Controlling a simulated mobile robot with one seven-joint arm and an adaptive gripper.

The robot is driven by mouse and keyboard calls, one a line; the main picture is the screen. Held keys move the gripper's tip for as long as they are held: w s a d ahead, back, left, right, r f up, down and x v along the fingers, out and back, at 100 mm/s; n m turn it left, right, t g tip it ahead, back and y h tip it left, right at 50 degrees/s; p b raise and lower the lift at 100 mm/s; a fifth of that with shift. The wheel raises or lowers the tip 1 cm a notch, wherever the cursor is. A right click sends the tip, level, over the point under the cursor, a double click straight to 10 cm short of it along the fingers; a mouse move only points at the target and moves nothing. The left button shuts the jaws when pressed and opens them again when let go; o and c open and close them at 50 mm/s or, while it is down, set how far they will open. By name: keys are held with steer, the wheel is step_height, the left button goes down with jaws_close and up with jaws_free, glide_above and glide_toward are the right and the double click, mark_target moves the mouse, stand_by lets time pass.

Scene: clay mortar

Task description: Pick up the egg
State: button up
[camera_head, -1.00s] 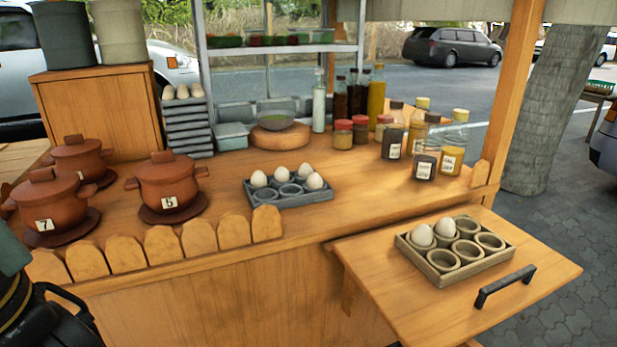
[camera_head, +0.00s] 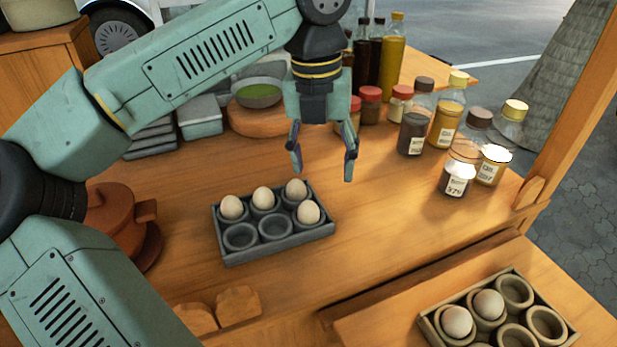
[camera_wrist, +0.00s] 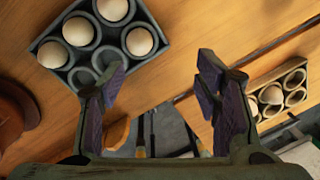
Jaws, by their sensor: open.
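Several pale eggs sit in a dark grey egg tray (camera_head: 275,241) on the wooden counter: one at the back left (camera_head: 232,207), one at the back middle (camera_head: 263,198), one at the back right (camera_head: 296,189) and one at the front right (camera_head: 308,212). Two front cups are empty. The tray (camera_wrist: 156,68) also shows at the upper left of the wrist view. My gripper (camera_head: 322,160) is open and empty, pointing down above the counter, behind and right of the tray in the head view. Its two fingers (camera_wrist: 158,85) are spread apart in the wrist view.
A second, lighter tray (camera_head: 432,326) with two eggs lies on the side shelf at the lower right. Bottles (camera_head: 416,118) and red-lidded jars (camera_head: 371,106) stand behind and right of my gripper. A green-filled bowl (camera_head: 259,93) sits behind. Counter right of the grey tray is clear.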

mark_target(309, 202)
steer(key=shift+w+a+f+n+y, duration=0.2)
steer(key=shift+w+a+f+y, duration=0.1)
steer(key=shift+a, duration=0.2)
steer(key=shift+w+a+f+n+y, duration=0.2)
steer(key=shift+w+a, duration=0.05)
steer(key=shift+a, duration=0.2)
steer(key=f, duration=0.3)
steer(key=shift+s+f+p, duration=0.2)
steer(key=shift+f+p, duration=0.15)
steer(key=shift+a+f+p, duration=0.1)
steer(key=shift+f+p, duration=0.8)
steer(key=shift+f, duration=2.1)
steer(key=shift+c, duration=0.3)
steer(key=shift+s, duration=0.1)
steer(key=c, duration=0.7)
